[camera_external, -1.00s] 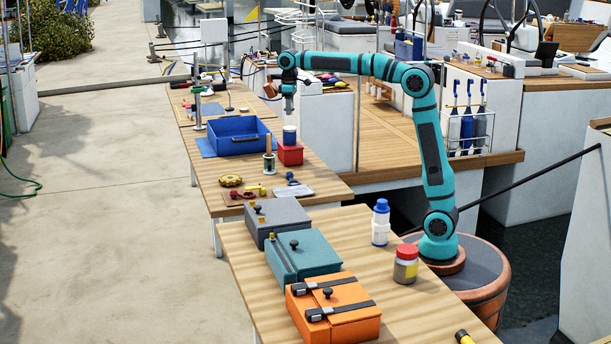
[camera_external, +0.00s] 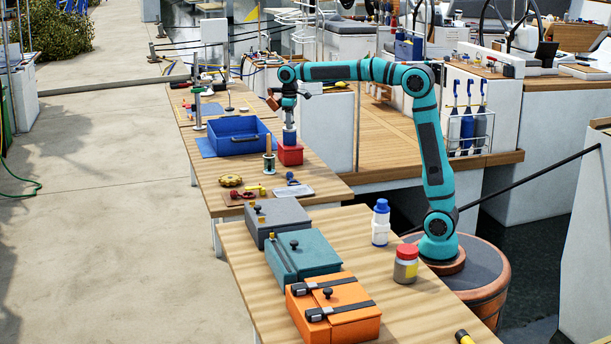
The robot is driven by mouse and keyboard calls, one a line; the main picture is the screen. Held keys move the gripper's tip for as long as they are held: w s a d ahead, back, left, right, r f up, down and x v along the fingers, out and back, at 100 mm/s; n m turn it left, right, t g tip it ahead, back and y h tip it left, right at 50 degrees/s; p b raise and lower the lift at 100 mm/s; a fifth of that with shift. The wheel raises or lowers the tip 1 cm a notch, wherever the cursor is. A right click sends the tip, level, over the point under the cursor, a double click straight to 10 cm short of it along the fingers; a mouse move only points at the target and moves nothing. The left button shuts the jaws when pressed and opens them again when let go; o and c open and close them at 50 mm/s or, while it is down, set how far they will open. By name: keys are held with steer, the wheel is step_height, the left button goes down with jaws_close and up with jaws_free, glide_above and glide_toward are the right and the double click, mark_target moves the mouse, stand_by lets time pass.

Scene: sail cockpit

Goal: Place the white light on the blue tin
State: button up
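A blue open bin (camera_external: 237,135) stands left of the red box. A spool with a wooden handle (camera_external: 269,162) stands in front of it. Grey, teal (camera_external: 303,255) and orange boxes, a white bottle (camera_external: 380,222) and a red-lidded jar (camera_external: 405,263) stand on the near table.

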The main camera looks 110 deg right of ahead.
steer(key=shift+o, duration=1.1)
step_height(320, 180, up, 12)
steer(key=shift+r, duration=0.15)
steer(key=shift+a, duration=0.1)
steer(key=s+a+r+n+t+h, duration=0.15)
steer(key=a+t, duration=0.25)
steer(key=a, duration=1)
steer(key=s+a+r+n+t+h, duration=0.1)
steer(key=s+a+r+t+h, duration=0.2)
steer(key=a, duration=1)
steer(key=s+a+f+n+t+y, duration=0.1)
steer(key=s+a+f+t+y, duration=0.1)
steer(key=s+a+t, duration=0.3)
steer(key=s+a+f+n+t+y, duration=0.2)
steer(key=s+a+t, duration=0.3)
steer(key=s+a, duration=0.6)
steer(key=shift+s+a, duration=0.2)
steer(key=shift+a, duration=0.8)
